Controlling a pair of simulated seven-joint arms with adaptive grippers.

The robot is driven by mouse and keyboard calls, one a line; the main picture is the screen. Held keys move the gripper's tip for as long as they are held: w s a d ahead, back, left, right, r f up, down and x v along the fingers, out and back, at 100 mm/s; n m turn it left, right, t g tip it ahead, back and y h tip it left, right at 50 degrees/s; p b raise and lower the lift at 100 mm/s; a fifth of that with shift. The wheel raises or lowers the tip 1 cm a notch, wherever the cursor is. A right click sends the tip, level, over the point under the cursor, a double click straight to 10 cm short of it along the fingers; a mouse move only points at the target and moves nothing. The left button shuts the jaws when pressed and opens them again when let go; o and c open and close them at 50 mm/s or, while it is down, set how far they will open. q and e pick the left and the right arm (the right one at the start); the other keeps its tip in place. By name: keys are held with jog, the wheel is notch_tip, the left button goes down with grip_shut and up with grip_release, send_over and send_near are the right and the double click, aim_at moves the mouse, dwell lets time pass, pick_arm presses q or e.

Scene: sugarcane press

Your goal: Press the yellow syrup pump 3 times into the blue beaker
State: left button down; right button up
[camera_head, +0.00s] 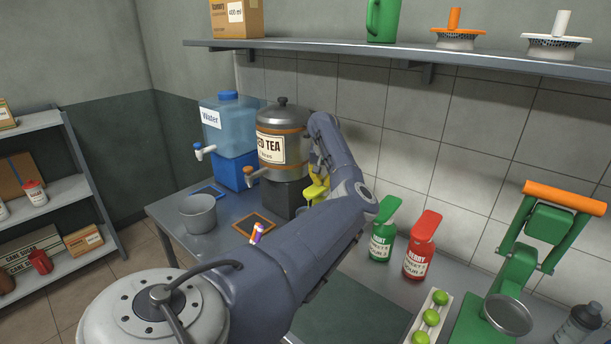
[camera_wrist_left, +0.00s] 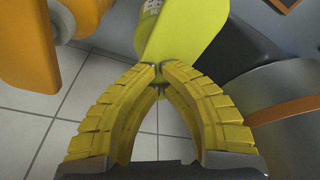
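The yellow syrup pump (camera_head: 317,190) stands beside the tea dispenser, and my left arm hides most of it. Its bright yellow top (camera_wrist_left: 182,30) shows just beyond my fingertips in the left wrist view. My left gripper (camera_wrist_left: 159,76) is shut, with its yellow ridged fingers meeting at the tips and nothing visible between them. The tips overlap the edge of the pump top in that view; I cannot tell whether they touch it. I cannot clearly make out the blue beaker. My right gripper is not in view.
The tea dispenser (camera_head: 281,143) and water dispenser (camera_head: 228,125) stand left of the pump. A green bottle (camera_head: 382,240) and a red bottle (camera_head: 418,258) stand right. The green press (camera_head: 548,225) is farther right. A metal pot (camera_head: 198,213) sits at left, and a shelf (camera_head: 400,58) runs above.

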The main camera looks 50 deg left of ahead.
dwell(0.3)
pick_arm(q)
jog(key=shift+w+a+v, duration=0.15)
jog(key=shift+v, duration=0.8)
jog(key=shift+w+a+v, duration=0.1)
jog(key=shift+w+v, duration=0.05)
jog(key=shift+v, duration=0.75)
jog(key=shift+w+a+v, duration=0.15)
jog(key=shift+v, duration=0.8)
jog(key=shift+r, duration=0.2)
jog(key=shift+w+a+v, duration=0.15)
jog(key=shift+v, duration=0.8)
jog(key=shift+w+a+v, duration=0.1)
jog(key=shift+w+v, duration=0.05)
jog(key=shift+v, duration=0.85)
jog(key=shift+w+a+v, duration=0.15)
jog(key=shift+v, duration=0.8)
jog(key=shift+r, duration=0.1)
